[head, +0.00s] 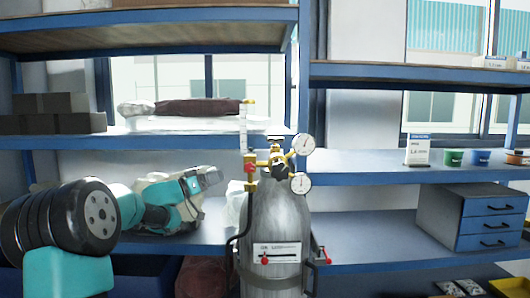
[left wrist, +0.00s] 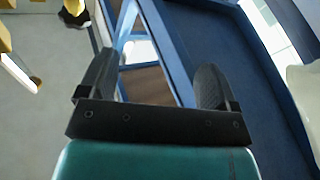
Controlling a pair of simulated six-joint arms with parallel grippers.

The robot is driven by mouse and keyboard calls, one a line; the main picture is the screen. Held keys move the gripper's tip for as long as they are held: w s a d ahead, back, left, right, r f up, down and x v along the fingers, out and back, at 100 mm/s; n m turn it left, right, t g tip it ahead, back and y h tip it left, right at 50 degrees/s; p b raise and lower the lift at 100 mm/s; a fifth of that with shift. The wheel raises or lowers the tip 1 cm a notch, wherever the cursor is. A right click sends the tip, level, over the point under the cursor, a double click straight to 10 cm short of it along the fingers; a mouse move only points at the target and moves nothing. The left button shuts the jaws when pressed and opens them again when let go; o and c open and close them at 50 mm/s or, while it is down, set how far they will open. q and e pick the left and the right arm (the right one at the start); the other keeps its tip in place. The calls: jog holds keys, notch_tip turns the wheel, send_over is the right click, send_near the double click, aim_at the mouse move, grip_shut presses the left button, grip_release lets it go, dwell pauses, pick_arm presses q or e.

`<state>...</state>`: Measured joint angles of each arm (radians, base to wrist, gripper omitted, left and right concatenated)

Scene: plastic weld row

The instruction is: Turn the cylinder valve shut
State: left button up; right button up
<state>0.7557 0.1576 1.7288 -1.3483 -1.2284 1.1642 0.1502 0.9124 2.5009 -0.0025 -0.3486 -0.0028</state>
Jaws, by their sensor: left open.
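A grey gas cylinder (head: 275,235) stands upright at the middle of the head view. On its top is a brass valve and regulator assembly (head: 277,158) with two round white gauges (head: 303,144); a dark knob shows among the brass parts, but which part is the valve handle is hard to tell. My left gripper (head: 213,178) is left of the cylinder top, apart from it. In the left wrist view its two dark fingers (left wrist: 155,82) are spread with nothing between them. Brass-coloured parts (left wrist: 75,8) show at that view's upper left. My right gripper is not in view.
A clear flow tube (head: 243,130) with a red knob stands left of the valve. Dark hoses hang beside the cylinder. Blue-edged shelves (head: 375,178) stand behind, with boxes (head: 55,112), cups (head: 480,157) and a drawer unit (head: 490,222).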

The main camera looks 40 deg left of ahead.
aim_at(275, 142)
pick_arm(q)
jog(key=s+d+r+m+g+h, duration=0.2)
jog(key=d+r+m, duration=0.1)
jog(key=r, duration=0.3)
jog(key=s+d+r+m+g+h, duration=0.2)
jog(key=d+r+m+g, duration=0.1)
jog(key=r, duration=0.3)
jog(key=shift+d+r+m+g, duration=0.15)
jog(key=shift+d+m+g, duration=0.2)
jog(key=shift+m, duration=0.35)
jog(key=shift+w+d, duration=0.1)
jog(key=shift+d, duration=0.05)
jog(key=x, duration=1.7)
jog(key=shift+d+r, duration=0.1)
jog(key=shift+r, duration=0.1)
jog(key=c, duration=0.9)
